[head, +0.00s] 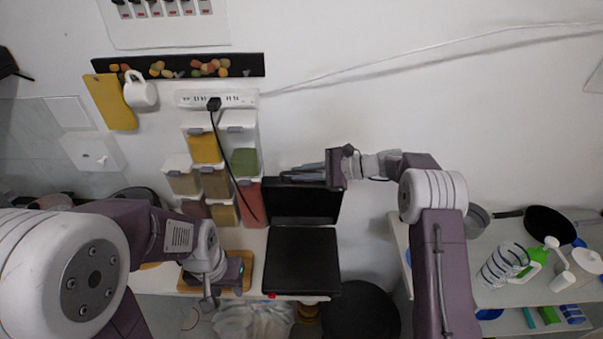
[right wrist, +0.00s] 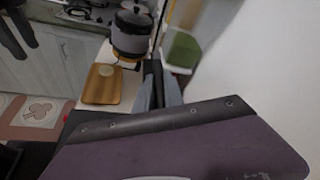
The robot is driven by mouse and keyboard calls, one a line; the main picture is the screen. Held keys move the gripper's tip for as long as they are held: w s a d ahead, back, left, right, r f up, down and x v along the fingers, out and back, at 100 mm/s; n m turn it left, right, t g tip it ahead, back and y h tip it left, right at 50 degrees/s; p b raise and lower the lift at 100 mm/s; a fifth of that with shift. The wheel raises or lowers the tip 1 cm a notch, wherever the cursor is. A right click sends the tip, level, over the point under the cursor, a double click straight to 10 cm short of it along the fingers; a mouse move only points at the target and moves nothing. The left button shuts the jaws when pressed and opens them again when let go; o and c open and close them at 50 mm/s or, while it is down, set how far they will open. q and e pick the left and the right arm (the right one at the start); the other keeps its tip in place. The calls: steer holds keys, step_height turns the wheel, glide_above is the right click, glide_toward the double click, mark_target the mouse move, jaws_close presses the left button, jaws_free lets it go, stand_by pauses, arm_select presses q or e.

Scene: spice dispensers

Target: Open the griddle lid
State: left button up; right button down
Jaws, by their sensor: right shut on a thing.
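The black griddle stands on the counter, with its flat base (head: 303,262) lying level. Its lid (head: 302,208) stands raised at the back, roughly upright near the wall. My right gripper (head: 300,172) is at the lid's top edge and shut on it. In the right wrist view the fingers (right wrist: 160,88) close around a thin dark edge. My left gripper (head: 209,298) is low at the front left, apart from the griddle and over the wooden board; its jaws are too small to read.
Spice dispensers (head: 245,161) hang left of the lid, with a black cable (head: 227,165) in front. A wooden board (head: 188,284) lies left of the griddle. A shelf with a black pan (head: 549,225) and bottles stands at the right.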

steer(key=c, duration=1.5)
jaws_free()
steer(key=shift+o, duration=0.2)
steer(key=b+v, duration=0.2)
steer(key=v, duration=0.6)
steer(key=shift+d+b, duration=0.2)
steer(key=shift+b, duration=0.2)
steer(key=shift+d+r, duration=0.15)
steer(key=shift+d, duration=0.15)
